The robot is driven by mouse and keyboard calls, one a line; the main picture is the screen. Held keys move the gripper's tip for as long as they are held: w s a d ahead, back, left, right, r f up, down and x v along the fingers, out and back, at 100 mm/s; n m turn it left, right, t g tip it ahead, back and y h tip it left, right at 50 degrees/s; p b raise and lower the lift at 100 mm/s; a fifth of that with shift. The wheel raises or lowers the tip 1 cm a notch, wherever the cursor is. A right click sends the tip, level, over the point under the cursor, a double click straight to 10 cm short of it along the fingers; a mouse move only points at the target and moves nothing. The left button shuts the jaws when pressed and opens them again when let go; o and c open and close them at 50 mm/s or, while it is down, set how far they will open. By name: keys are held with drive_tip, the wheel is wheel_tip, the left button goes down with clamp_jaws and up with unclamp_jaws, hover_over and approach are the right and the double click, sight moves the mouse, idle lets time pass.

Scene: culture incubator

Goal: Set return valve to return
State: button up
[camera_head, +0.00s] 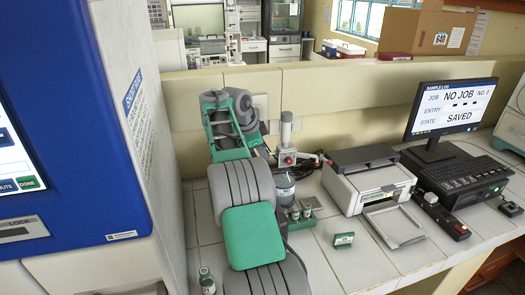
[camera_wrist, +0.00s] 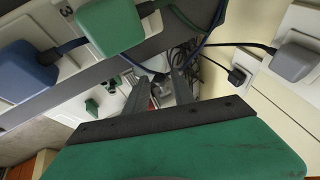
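A small fitting with a red part (camera_head: 290,158) sits under an upright grey-white cylinder (camera_head: 286,128), above a clear bottle (camera_head: 284,192). It looks like a valve, but I cannot read any marking or tell its setting. My arm reaches up from the bottom of the head view to the left of it; my gripper is hidden there behind the arm's links. In the wrist view, the two dark fingers of my gripper (camera_wrist: 158,88) are apart. A grey shape and cables show beyond the gap between them, and I see nothing clearly held.
A printer (camera_head: 365,178) stands right of the bottle, with a monitor (camera_head: 450,108) beyond. Green-based vials (camera_head: 300,213) and a small green box (camera_head: 343,240) are on the tiled counter (camera_head: 325,270). A blue-and-white cabinet (camera_head: 125,120) bounds the left. Cables (camera_wrist: 225,44) hang near my fingers.

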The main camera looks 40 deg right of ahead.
clamp_jaws()
idle(0.3)
drive_tip(key=y+b, duration=0.1)
drive_tip(key=b, duration=0.1)
drive_tip(key=d+t+y+b, duration=0.1)
drive_tip(key=b, duration=0.1)
drive_tip(key=shift+s+r+t+b, duration=0.1)
drive_tip(key=shift+s+t+b, duration=0.15)
drive_tip(key=shift+t+b, duration=0.05)
drive_tip(key=shift+s+d+r+m+t+y+b, duration=0.15)
drive_tip(key=shift+r+m+t+y+b, duration=0.15)
drive_tip(key=shift+r+y+b, duration=0.7)
drive_tip(key=shift+f, duration=0.1)
drive_tip(key=shift+o, duration=1.2)
unclamp_jaws()
